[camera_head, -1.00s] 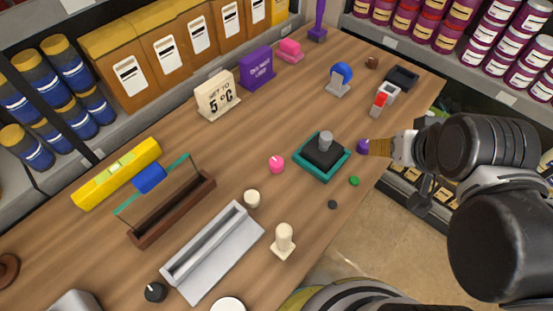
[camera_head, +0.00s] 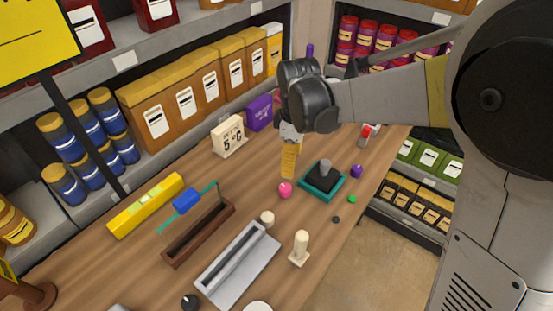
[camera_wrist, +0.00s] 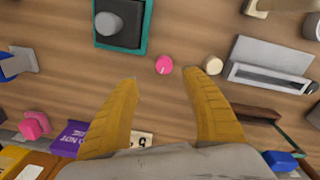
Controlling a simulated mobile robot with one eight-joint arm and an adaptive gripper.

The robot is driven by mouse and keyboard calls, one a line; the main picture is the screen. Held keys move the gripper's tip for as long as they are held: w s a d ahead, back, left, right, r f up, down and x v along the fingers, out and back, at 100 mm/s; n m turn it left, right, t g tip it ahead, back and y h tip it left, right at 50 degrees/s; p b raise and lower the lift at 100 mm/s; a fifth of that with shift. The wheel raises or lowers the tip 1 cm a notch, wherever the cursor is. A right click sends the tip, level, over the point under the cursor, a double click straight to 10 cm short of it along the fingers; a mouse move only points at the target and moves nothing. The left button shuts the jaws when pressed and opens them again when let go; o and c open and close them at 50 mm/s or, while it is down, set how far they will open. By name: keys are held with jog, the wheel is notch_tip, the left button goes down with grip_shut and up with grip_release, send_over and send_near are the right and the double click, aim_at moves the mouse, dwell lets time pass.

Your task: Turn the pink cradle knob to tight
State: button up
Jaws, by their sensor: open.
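The pink knob (camera_head: 285,190) is a small round knob on the wooden table, left of the teal-based black block. It also shows in the wrist view (camera_wrist: 164,65), with a pale pointer mark on its top. My gripper (camera_head: 288,176) points down above the table, just behind the knob in the head view. In the wrist view my gripper (camera_wrist: 165,90) has its two yellow fingers spread wide, with the knob a little beyond and between the tips. The gripper is empty. I cannot read any scale by the knob.
A black block with a grey knob on a teal base (camera_head: 323,180) stands close right of the pink knob. A cream knob (camera_head: 267,218) is in front-left. The grey tray (camera_head: 238,265) and brown trough (camera_head: 198,232) lie further left. A white sign (camera_head: 228,137) stands behind.

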aim_at(286, 187)
jog(key=shift+n, duration=0.5)
jog(key=f+b, duration=0.1)
jog(key=f, duration=0.3)
jog(key=a+f+b, duration=0.1)
jog(key=f, duration=0.3)
jog(key=f+b, duration=0.1)
jog(key=f, duration=0.3)
jog(key=shift+a+f, duration=0.1)
jog(key=shift+a, duration=0.05)
jog(key=c, duration=1.2)
